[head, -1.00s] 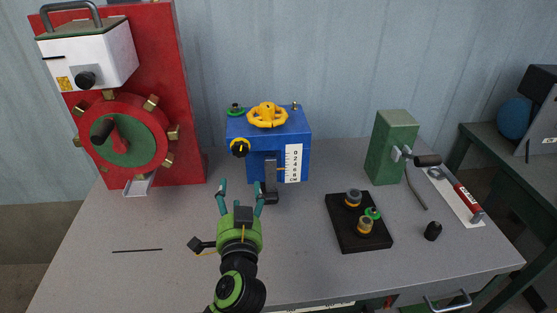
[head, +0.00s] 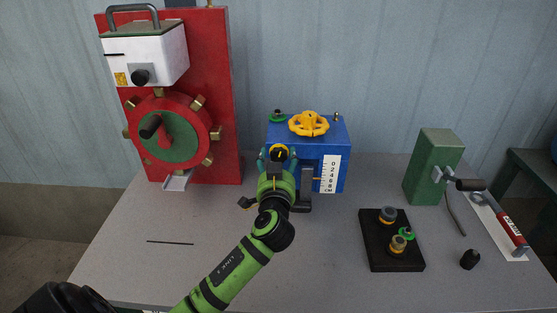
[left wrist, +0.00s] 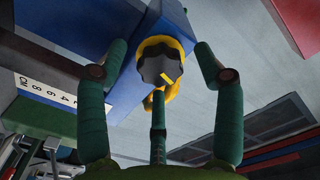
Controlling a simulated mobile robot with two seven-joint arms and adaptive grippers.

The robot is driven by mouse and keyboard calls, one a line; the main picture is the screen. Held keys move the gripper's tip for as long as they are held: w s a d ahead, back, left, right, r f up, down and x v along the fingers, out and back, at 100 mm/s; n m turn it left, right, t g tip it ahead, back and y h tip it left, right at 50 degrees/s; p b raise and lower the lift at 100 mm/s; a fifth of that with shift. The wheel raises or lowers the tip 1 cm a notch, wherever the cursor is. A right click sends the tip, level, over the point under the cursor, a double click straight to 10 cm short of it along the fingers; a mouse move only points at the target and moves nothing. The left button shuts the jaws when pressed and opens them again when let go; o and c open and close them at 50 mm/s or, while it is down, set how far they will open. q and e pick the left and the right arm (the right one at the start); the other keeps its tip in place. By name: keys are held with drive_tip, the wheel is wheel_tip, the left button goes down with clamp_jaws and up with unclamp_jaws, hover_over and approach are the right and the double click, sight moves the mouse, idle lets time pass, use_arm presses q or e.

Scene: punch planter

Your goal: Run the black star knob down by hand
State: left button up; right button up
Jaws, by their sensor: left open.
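The black star knob (head: 278,153) with a yellow mark is on the front of the blue box (head: 338,158), near its upper left. It also shows in the left wrist view (left wrist: 160,67), with the yellow handwheel (left wrist: 160,45) partly behind it. My left gripper (head: 277,160) is open in front of the knob. Its fingers (left wrist: 160,72) stand on either side of the knob, with gaps visible in the wrist view, so it appears not to be gripped. My right gripper is not in view.
The yellow handwheel (head: 308,123) and a green-ringed fitting (head: 278,115) top the box. A white scale (head: 330,174) is on its front. A red panel machine (head: 225,100) stands left. A black tray (head: 376,258) and green post (head: 430,165) are right. The front-middle table (head: 320,265) is clear.

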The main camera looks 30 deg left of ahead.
use_arm(q)
drive_tip(key=c, duration=1.2)
drive_tip(key=shift+o, duration=0.2)
drive_tip(key=m, duration=0.1)
drive_tip(key=m+p, duration=0.1)
drive_tip(key=shift+r+m+p, duration=0.2)
drive_tip(key=shift+m+p, duration=0.6)
drive_tip(key=shift+m, duration=0.6)
drive_tip(key=shift+f+m, duration=0.15)
drive_tip(key=shift+m, duration=0.25)
drive_tip(key=o, duration=1.2)
drive_tip(key=shift+c, duration=0.2)
